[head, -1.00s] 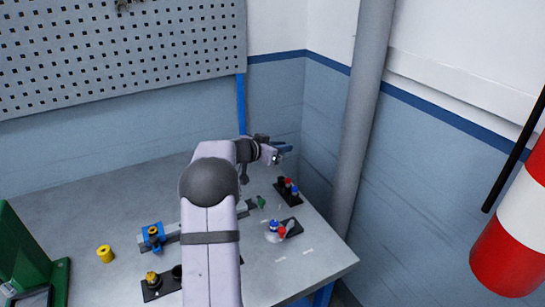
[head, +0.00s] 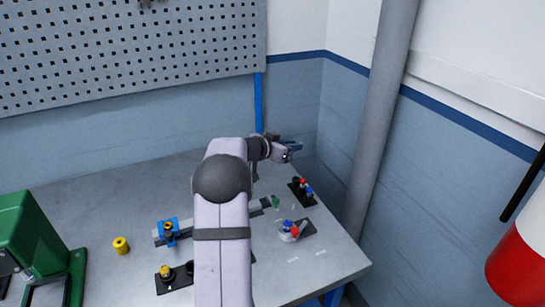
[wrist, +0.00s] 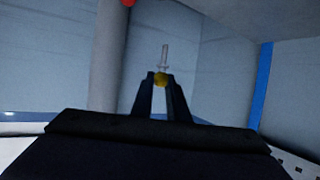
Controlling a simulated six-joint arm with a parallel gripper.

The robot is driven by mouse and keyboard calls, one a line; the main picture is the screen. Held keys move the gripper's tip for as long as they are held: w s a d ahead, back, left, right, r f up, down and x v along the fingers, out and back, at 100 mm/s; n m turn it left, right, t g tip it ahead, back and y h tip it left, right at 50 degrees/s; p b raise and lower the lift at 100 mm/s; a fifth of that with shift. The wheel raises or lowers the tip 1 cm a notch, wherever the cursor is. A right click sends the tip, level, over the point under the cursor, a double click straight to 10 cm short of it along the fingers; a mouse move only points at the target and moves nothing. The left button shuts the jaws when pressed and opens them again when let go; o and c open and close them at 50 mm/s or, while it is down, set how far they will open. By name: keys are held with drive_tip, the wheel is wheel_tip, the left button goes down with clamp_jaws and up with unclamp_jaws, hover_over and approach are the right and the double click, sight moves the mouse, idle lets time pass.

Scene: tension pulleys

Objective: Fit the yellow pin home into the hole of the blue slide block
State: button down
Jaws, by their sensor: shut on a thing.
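In the wrist view, my gripper (wrist: 161,80) is shut on a yellow pin (wrist: 160,79). Its yellow head sits between the fingertips, and a thin pale shaft points away beyond them. In the head view my gripper (head: 293,149) is raised over the back right of the bench, near the wall corner; the pin is too small to make out there. The blue slide block (head: 167,230) is on a grey rail at the left of my arm, well apart from my gripper. Something yellow and dark shows on top of it. Its hole cannot be made out.
A yellow spool (head: 121,246) stands left of the block. A black holder (head: 174,281) with a yellow-topped part is in front. A green machine (head: 35,235) is at the left edge.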

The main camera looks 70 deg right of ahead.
drive_tip(key=w+a+r+n+t+p, duration=0.25)
drive_tip(key=w+a, duration=0.35)
drive_tip(key=w, duration=0.5)
drive_tip(key=w+a+r+n+t+p, duration=0.1)
drive_tip(key=w+a+n+t+p, duration=0.15)
drive_tip(key=w+a, duration=0.6)
drive_tip(key=w+a+r+n+t+p, duration=0.2)
drive_tip(key=w+a+t+p, duration=0.15)
drive_tip(key=w, duration=0.95)
drive_tip(key=w+a+f+n+t+p, duration=0.1)
drive_tip(key=w+a+p, duration=0.15)
drive_tip(key=a, duration=0.55)
drive_tip(key=w+a+f+n+t+p, duration=0.1)
drive_tip(key=w+a+f, duration=0.15)
drive_tip(key=a, duration=0.55)
drive_tip(key=s+m+g, duration=0.4)
drive_tip(key=s+g, duration=0.1)
drive_tip(key=s, duration=0.6)
drive_tip(key=shift+a+f+m+g+h, duration=0.15)
drive_tip(key=shift+f+m+g+h, duration=0.2)
drive_tip(key=shift+f+m+h, duration=0.05)
drive_tip(key=shift+s+f, duration=0.1)
drive_tip(key=shift+f, duration=0.1)
